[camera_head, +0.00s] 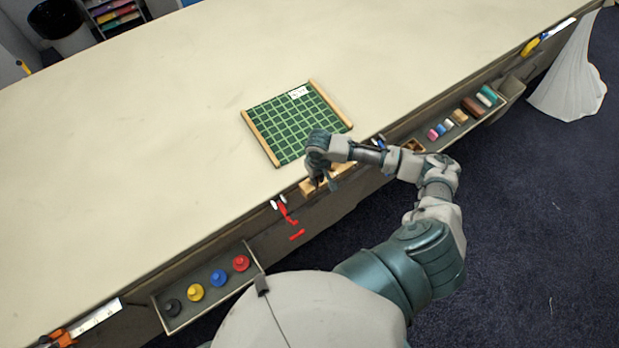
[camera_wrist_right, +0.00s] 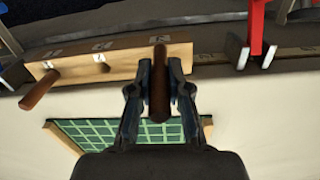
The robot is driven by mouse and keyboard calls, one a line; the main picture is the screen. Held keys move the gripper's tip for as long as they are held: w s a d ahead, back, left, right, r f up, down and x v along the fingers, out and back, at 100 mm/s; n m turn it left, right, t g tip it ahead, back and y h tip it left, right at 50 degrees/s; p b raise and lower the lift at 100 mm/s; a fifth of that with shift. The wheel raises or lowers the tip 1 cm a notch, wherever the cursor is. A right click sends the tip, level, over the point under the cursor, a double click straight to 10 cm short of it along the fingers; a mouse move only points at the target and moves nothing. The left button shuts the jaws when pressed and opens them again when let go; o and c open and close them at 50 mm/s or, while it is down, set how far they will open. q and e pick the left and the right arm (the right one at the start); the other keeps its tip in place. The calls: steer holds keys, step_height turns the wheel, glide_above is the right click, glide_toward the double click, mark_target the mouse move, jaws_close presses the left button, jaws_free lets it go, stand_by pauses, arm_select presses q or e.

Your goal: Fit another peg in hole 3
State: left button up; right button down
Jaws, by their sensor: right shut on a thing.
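The pale wooden block (camera_head: 341,171) sits at the table's near edge in the head view. In the wrist view the block (camera_wrist_right: 128,62) shows small number labels, hard to read. A brown peg (camera_wrist_right: 39,91) sticks out of it at the left, and an empty hole (camera_wrist_right: 100,60) shows in the middle. My right gripper (camera_head: 321,182) is at the block. In the wrist view this gripper (camera_wrist_right: 160,84) is shut on another brown peg (camera_wrist_right: 159,92), which overlaps the block's right part. I cannot tell whether its end is in a hole. My left gripper is out of view.
A green gridded board (camera_head: 290,122) lies on the table behind the block. Red clamp-like parts (camera_head: 284,208) are at the edge left of it. A tray with knobs (camera_head: 257,262) is at front left, another tray (camera_head: 421,137) at right. The far tabletop is clear.

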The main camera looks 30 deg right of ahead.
steer(key=shift+w+d+f, duration=0.2)
steer(key=shift+w+f, duration=0.2)
steer(key=shift+w, duration=0.2)
steer(key=shift+w+d+f, duration=0.2)
steer(key=shift+w+f, duration=0.2)
steer(key=shift+w, duration=0.15)
step_height(320, 180, down, 2)
steer(key=shift+a+f+p, duration=0.15)
steer(key=shift+p, duration=0.15)
steer(key=shift+a+f, duration=0.15)
steer(key=shift+a, duration=0.1)
steer(key=shift+w+a, duration=0.1)
steer(key=shift+a, duration=0.05)
steer(key=c, duration=1.1)
jaws_free()
steer(key=shift+a, duration=0.1)
steer(key=shift+d, duration=0.35)
steer(key=shift+d+r, duration=0.1)
steer(key=shift+r, duration=0.1)
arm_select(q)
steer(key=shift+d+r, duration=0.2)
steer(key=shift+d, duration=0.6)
arm_select(e)
step_height(320, 180, up, 12)
steer(key=shift+f, duration=0.15)
